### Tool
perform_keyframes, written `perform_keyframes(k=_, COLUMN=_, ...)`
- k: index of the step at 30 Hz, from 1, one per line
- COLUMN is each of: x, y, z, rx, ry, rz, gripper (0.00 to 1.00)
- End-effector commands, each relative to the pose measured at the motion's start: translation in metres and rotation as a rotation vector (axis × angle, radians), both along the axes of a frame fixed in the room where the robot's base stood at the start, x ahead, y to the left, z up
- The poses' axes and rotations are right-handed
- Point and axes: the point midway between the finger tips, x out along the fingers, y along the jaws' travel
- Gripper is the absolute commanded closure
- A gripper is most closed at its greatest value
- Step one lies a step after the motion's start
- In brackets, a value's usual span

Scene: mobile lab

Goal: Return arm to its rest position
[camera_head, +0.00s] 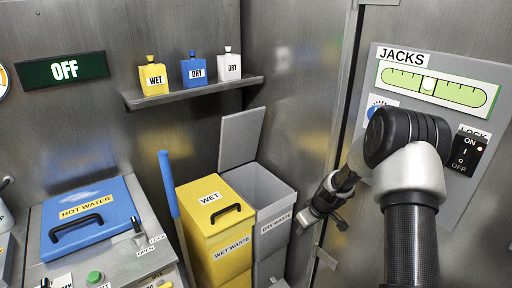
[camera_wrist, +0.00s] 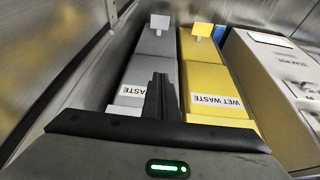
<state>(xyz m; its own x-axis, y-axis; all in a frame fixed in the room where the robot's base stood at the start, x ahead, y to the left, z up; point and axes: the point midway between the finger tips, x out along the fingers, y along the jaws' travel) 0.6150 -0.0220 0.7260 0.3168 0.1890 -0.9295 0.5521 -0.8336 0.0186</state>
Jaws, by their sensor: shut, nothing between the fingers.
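My arm reaches in from the right in the head view and bends at a dark elbow in front of the jacks panel (camera_head: 386,82). My gripper (camera_head: 340,223) hangs low at its far end, just right of the dry waste bin. In the wrist view my gripper (camera_wrist: 160,88) shows its dark fingers together with nothing between them. Below it are the grey dry waste bin (camera_wrist: 149,72) and the yellow wet waste bin (camera_wrist: 205,78). The fingers hide part of the grey bin's label.
The grey bin's lid (camera_head: 241,138) stands up; the yellow bin's lid (camera_head: 214,198) is down. A blue hot water lid (camera_head: 90,218) is at left. A shelf (camera_head: 193,93) holds yellow, blue and white bottles. A metal wall stands close behind my forearm.

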Motion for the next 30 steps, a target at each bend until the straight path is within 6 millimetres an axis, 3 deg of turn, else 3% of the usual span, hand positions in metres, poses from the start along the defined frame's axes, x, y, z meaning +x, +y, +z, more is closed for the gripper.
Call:
perform_keyframes(k=1, x=-0.003, y=0.005, z=0.041, rx=-0.008, ry=-0.013, rz=-0.008, gripper=1.0)
perform_keyframes(k=6, x=-0.038, y=0.016, z=0.145, rx=-0.021, ry=-0.02, rz=-0.072, gripper=1.0)
perform_keyframes(k=11, x=-0.09, y=0.024, z=0.225, rx=-0.03, ry=-0.031, rz=-0.154, gripper=1.0)
perform_keyframes(k=15, x=-0.146, y=0.028, z=0.281, rx=-0.03, ry=-0.046, rz=-0.242, gripper=1.0)
perform_keyframes(k=21, x=-0.231, y=0.029, z=0.329, rx=-0.012, ry=-0.069, rz=-0.376, gripper=1.0)
perform_keyframes(k=30, x=-0.311, y=0.025, z=0.346, rx=0.027, ry=-0.097, rz=-0.517, gripper=1.0)
